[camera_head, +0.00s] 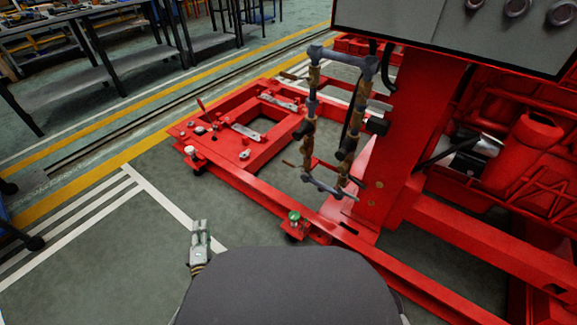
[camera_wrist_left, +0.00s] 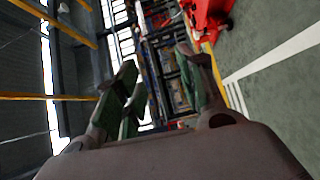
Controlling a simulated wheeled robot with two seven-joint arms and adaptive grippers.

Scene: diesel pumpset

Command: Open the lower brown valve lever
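A pipe assembly of blue-grey and brass-brown fittings (camera_head: 312,108) stands upright on the red pumpset frame (camera_head: 262,190). A short brown lever (camera_head: 290,164) sticks out to the left near the bottom of the assembly. Another small brown lever (camera_head: 288,76) shows higher up. My left gripper (camera_head: 199,230) is low and to the left of the frame, apart from the assembly and touching nothing. In the left wrist view its green-padded fingers (camera_wrist_left: 160,68) are spread with nothing between them. My right gripper is not in view.
A red panel support (camera_head: 425,130) and a large grey-fronted panel (camera_head: 430,25) stand right of the pipes. A green-topped foot (camera_head: 294,217) rises from the frame's near rail. Workbenches (camera_head: 90,70) stand at the back left. The floor left of the frame is clear.

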